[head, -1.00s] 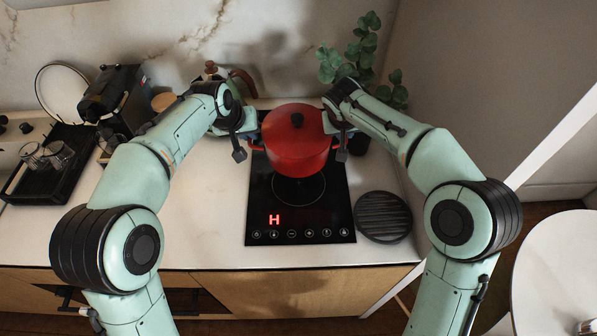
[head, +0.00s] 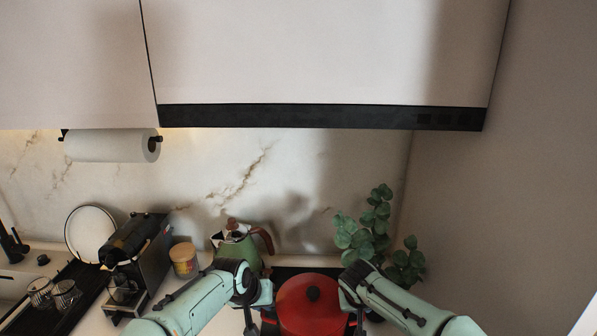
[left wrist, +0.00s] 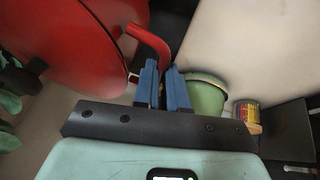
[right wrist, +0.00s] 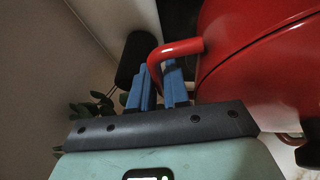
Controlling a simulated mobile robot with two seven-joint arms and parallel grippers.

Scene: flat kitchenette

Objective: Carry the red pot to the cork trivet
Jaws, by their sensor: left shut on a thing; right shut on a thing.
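The red pot (head: 311,306) with its lid and black knob is at the bottom of the head view, cut off by the lower edge. My left gripper (left wrist: 161,74) is shut on one red loop handle (left wrist: 149,42) of the pot. My right gripper (right wrist: 158,76) is shut on the opposite handle (right wrist: 172,51). The pot's underside is hidden, so I cannot tell whether it rests on the hob or is lifted. No trivet is in view now.
A leafy plant (head: 368,236) is behind my right arm. A black coffee machine (head: 136,262) and glasses (head: 54,294) are at left. A hood (head: 320,117) hangs above.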

